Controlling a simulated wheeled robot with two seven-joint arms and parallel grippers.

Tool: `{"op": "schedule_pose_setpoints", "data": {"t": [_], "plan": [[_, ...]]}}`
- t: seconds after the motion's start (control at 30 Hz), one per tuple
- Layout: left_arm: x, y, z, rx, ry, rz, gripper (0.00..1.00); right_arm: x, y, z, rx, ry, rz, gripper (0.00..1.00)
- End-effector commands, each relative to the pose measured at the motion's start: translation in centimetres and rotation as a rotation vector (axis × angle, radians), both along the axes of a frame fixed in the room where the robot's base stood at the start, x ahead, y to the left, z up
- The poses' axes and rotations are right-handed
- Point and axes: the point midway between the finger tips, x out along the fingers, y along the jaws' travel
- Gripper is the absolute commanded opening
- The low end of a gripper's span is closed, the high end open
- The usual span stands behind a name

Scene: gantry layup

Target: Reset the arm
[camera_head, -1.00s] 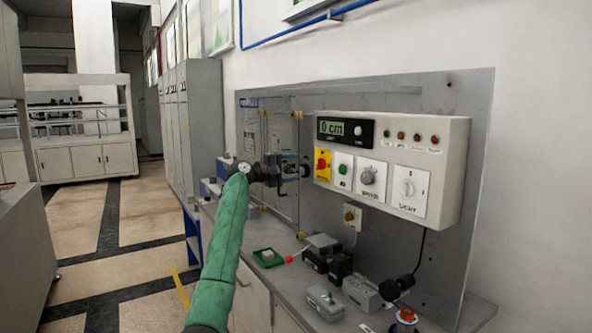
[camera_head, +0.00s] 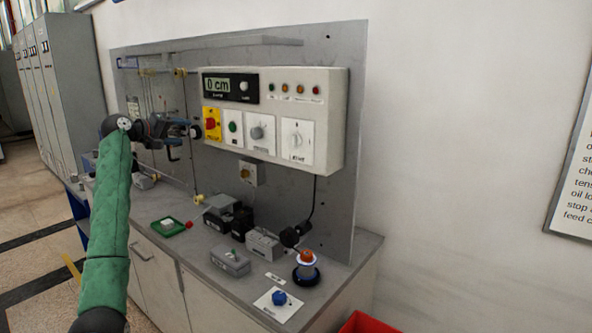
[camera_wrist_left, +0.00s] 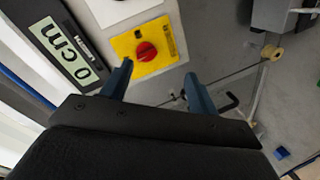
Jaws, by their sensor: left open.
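My left arm comes in from the left in its green sleeve. My left gripper (camera_head: 184,130) is raised in front of the left side of the control box (camera_head: 335,130), close to the red knob on a yellow plate (camera_head: 212,124). In the left wrist view, the two blue fingers (camera_wrist_left: 158,88) stand apart with nothing between them. The red knob (camera_wrist_left: 146,51) lies just beyond the left fingertip there; I cannot tell whether they touch. My right gripper is not in view.
The bench (camera_head: 200,256) below holds a green tray (camera_head: 167,227), grey and black boxes, an orange-topped item (camera_head: 306,262) and a blue knob on a white plate (camera_head: 279,298). A red bin (camera_head: 367,323) stands at the front. Lockers (camera_head: 62,95) are at left.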

Motion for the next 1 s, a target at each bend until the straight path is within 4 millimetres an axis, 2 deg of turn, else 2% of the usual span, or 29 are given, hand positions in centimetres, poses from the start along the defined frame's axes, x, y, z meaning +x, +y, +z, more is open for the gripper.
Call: {"op": "schedule_pose_setpoints", "data": {"t": [0.3,0.4,0.47,0.67,0.77,1.0], "plan": [[-4.7,-2.1,4.1,0.38,-0.126,0.034,0.6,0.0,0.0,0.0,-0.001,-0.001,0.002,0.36],[-6.4,-3.1,4.2,0.494,-0.152,0.047,0.6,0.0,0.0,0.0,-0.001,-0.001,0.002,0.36],[-7.5,-3.7,3.7,0.562,-0.16,0.054,0.6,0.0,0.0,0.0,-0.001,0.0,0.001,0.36],[-11.3,-6.2,-0.2,0.764,-0.162,0.07,0.6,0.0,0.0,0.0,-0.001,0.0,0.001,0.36],[-13.3,-7.5,-3.1,0.846,-0.149,0.071,0.6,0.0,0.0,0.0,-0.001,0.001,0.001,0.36],[-19.0,-10.4,-11.5,1.001,-0.096,0.06,0.6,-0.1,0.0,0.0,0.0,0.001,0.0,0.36]]}}
